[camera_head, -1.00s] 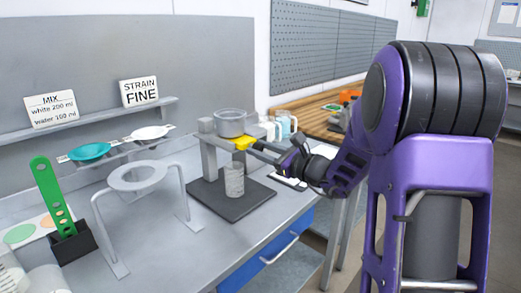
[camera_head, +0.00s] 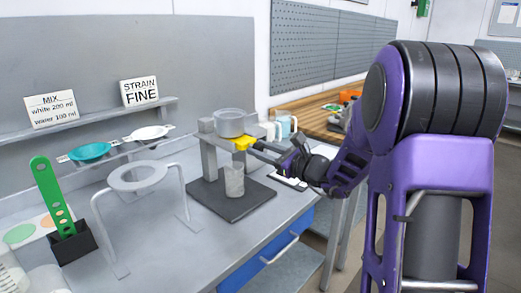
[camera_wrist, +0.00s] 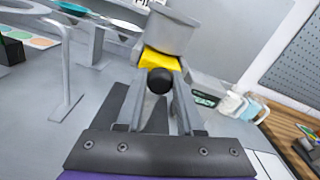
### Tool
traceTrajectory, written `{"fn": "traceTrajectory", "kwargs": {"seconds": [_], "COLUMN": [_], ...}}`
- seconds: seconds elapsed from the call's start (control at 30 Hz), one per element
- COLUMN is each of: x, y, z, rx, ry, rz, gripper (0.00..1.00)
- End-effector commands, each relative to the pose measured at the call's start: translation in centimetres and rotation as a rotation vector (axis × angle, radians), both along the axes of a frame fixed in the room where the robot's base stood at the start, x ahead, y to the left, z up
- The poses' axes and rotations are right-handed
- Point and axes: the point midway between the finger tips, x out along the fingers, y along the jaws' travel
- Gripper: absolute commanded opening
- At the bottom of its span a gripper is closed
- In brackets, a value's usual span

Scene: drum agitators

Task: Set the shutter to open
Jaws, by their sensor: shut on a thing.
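The yellow shutter (camera_head: 242,142) sits under the grey hopper (camera_head: 230,121) on a stand. In the wrist view the shutter (camera_wrist: 160,59) has a round black knob (camera_wrist: 160,81) on its near side. My gripper (camera_wrist: 158,88) has a finger on each side of this knob and is shut on it. In the head view my gripper (camera_head: 259,149) reaches the shutter from the right. A clear cup (camera_head: 234,182) stands below the hopper on the dark base plate (camera_head: 258,194). A greyish area shows between the shutter and the cup; I cannot tell what it is.
A white ring stand (camera_head: 137,177) is left of the hopper stand. A teal strainer (camera_head: 90,152) and a white strainer (camera_head: 149,133) rest on a rack behind. Several mugs (camera_head: 283,127) stand behind my gripper.

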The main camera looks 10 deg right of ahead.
Motion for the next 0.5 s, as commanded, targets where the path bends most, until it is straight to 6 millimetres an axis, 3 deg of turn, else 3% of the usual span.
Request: {"fn": "traceTrajectory", "kwargs": {"seconds": [0.3, 0.5], "x": [-3.4, -3.6], "y": [-2.6, -2.7], "z": [-0.1, -0.1], "rx": [-0.001, 0.000], "ry": [0.001, 0.002], "rz": [-0.003, -0.001], "gripper": [0.00, 0.00]}}
